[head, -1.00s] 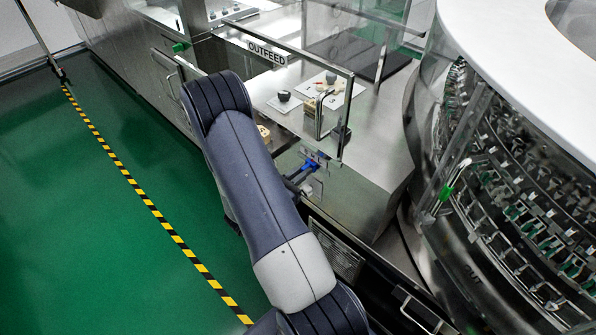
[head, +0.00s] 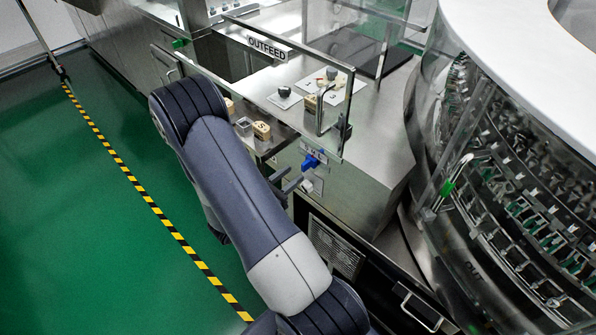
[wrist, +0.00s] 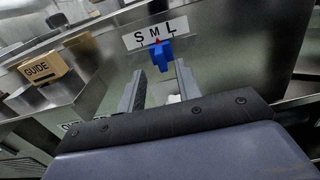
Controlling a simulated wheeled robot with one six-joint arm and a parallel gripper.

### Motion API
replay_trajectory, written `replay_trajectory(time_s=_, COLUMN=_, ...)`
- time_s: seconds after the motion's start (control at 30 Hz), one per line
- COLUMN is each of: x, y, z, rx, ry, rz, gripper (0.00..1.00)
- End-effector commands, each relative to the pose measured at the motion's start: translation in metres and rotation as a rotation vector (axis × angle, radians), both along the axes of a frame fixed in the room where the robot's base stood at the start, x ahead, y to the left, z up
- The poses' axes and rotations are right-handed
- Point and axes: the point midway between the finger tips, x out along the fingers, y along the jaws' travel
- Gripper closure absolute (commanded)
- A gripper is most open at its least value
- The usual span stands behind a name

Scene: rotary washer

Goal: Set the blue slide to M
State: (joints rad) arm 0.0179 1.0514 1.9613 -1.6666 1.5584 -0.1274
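The blue slide (wrist: 163,56) sits just under a white S M L label (wrist: 156,33) on a steel panel in the wrist view. A small red mark at its top points about at the M. The slide (head: 311,162) also shows in the head view, below the outfeed guard. My gripper (wrist: 159,69) is open, its two grey fingers apart and empty. The slide is ahead of the fingertips, in line with the gap between them. In the head view my gripper (head: 297,181) is a little below and left of the slide, apart from it.
A tan block marked GUIDE (wrist: 45,70) stands at the left in the wrist view. The glass guard with an OUTFEED sign (head: 267,48) rises above the panel. Knobs on white plates (head: 285,92) are on the steel top. The round washer (head: 510,190) stands at right.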

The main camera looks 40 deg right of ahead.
Motion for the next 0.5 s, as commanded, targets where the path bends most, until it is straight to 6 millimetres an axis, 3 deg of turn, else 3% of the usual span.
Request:
replay_trajectory(time_s=0.2, x=-0.003, y=0.037, z=-0.001, rx=0.0, ry=0.001, rz=0.004, gripper=0.67)
replay_trajectory(time_s=0.5, x=-0.005, y=0.06, z=0.0, rx=0.0, ry=0.001, rz=0.001, gripper=0.67)
